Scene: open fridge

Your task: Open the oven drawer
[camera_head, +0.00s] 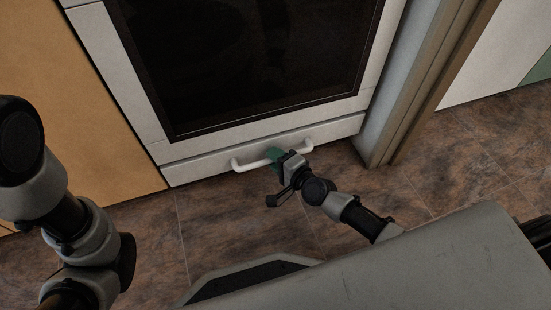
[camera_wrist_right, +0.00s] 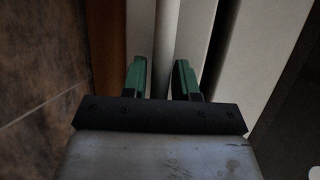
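The oven drawer (camera_head: 210,167) is the low white panel under the dark oven door, and it looks closed. Its white bar handle (camera_head: 243,164) runs across the front. My right gripper (camera_head: 275,156) is at the middle of the handle, with its green fingertips over it. In the right wrist view the two green fingers (camera_wrist_right: 160,78) stand apart, with the pale handle bar (camera_wrist_right: 165,45) between them. A gap shows beside the bar, so they do not look closed on it. The left arm shows at the left edge, but its gripper is out of view.
The oven door (camera_head: 250,60) above is shut. An orange-tan cabinet (camera_head: 70,100) stands to the left. A wooden door frame (camera_head: 400,120) stands close to the right. The brown tiled floor (camera_head: 230,225) before the drawer is clear except for my own arm and base.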

